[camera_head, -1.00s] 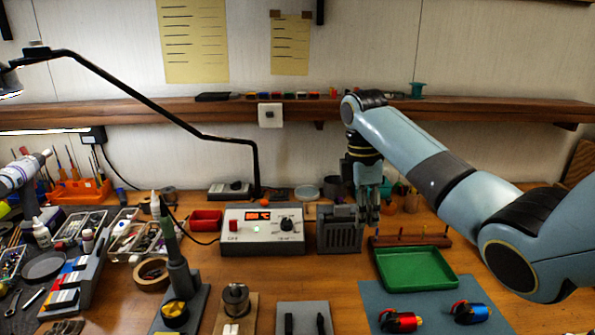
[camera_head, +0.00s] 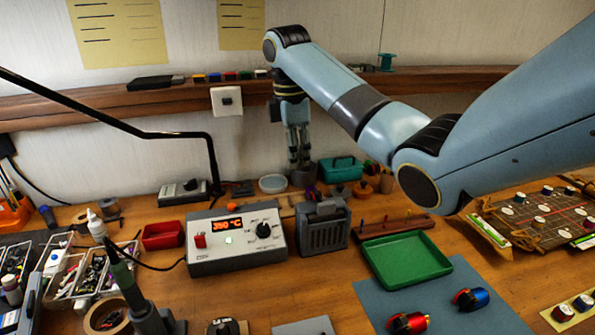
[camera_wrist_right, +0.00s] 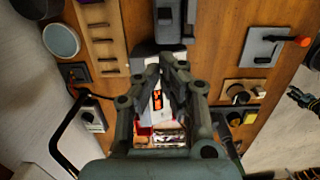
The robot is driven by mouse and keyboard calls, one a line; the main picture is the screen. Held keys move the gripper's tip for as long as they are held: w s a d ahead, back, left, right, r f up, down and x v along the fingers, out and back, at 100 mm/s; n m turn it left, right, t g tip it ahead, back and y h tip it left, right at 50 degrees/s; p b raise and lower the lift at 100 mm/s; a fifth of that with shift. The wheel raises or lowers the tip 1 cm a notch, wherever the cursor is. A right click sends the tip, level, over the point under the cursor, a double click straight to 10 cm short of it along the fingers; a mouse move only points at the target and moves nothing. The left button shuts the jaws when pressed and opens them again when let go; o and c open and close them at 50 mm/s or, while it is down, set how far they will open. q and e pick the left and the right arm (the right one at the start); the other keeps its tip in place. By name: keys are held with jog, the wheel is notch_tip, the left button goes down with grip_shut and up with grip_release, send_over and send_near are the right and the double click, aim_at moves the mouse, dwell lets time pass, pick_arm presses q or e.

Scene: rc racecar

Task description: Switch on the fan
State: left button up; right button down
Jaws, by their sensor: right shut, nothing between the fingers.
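The fan, a grey box with a slotted front (camera_head: 322,232), stands on the bench just right of the white control unit in the head view. The control unit's lit display (camera_wrist_right: 157,100) shows behind the fingers there. I cannot make out the fan's switch.
The control unit (camera_head: 235,240) has a red button, a dial and a lit display. A green tray (camera_head: 407,259) lies right of the fan. A white wall switch (camera_head: 226,101) is on the shelf edge. A lamp arm (camera_head: 120,125) crosses the left side.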

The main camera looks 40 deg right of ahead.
send_over(302, 203)
jog(key=f, duration=0.5)
jog(key=shift+w+a+p, duration=0.15)
jog(key=shift+a+p, duration=0.1)
jog(key=shift+p, duration=0.05)
notch_tip(302, 203, down, 3)
jog(key=shift+d+f, duration=0.1)
pick_arm(q)
jog(key=shift+w+r, duration=0.4)
pick_arm(e)
jog(key=shift+f, duration=0.3)
